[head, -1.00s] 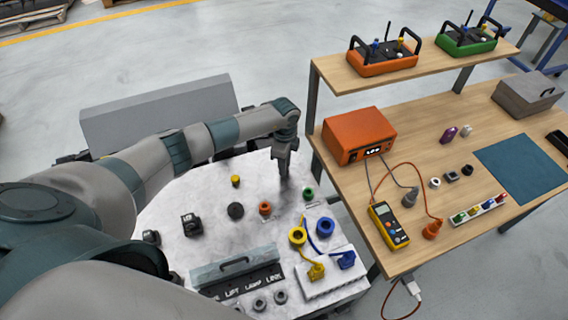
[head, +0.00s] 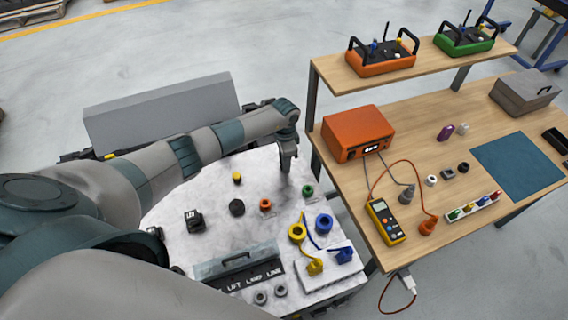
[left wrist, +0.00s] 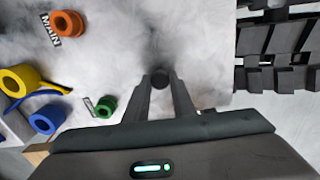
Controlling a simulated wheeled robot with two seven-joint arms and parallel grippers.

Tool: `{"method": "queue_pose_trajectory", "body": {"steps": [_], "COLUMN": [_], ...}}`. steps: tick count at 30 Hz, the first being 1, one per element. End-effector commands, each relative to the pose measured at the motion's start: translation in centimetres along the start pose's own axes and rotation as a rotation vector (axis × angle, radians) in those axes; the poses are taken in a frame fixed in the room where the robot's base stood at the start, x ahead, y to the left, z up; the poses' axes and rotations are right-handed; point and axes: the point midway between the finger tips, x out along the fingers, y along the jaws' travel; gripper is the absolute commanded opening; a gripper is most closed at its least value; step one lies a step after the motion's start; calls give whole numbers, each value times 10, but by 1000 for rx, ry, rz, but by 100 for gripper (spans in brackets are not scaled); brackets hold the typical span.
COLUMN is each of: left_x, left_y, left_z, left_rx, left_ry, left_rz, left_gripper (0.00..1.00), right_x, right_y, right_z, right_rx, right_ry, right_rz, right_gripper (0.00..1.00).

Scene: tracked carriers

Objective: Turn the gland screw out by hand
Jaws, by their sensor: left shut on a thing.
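My left gripper (head: 286,168) is over the back part of the pale mottled platform (head: 215,238). In the left wrist view my left gripper (left wrist: 160,84) has its two fingers closed on a small dark round piece (left wrist: 160,76), which I take for the gland screw. In the head view the fingers hide this piece. I cannot tell whether it is clear of whatever it sat in; a dark blurred shadow lies beside it on the platform. My right gripper is not in view.
An orange ring part (head: 265,204), a green one (head: 307,190), a black part (head: 237,207) and a yellow knob (head: 237,177) stand near. Yellow (head: 297,231) and blue (head: 324,222) rings with cables lie in front. The wooden bench (head: 440,200) is at right.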

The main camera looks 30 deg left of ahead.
Motion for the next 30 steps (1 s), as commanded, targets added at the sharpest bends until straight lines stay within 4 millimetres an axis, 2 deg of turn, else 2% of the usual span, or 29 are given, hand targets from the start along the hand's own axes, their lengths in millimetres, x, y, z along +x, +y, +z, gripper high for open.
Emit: {"method": "queue_pose_trajectory", "body": {"steps": [7,16,17,18,19,30], "left_x": [2,2,2,2,2,1], "left_y": [3,3,3,2,2,0], "left_z": [0,0,0,0,0,0], "left_rx": [-230,-259,-259,-259,-259,-218], "left_ry": [0,-1,-1,-1,-1,0], "left_rz": [4,4,4,4,4,0], "left_gripper": [7,7,28,37,41,41], "right_x": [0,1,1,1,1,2], "right_y": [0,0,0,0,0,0], "right_z": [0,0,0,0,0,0], "right_rx": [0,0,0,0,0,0], "right_ry": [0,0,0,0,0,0], "right_rz": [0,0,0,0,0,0], "right_gripper": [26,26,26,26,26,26]}}
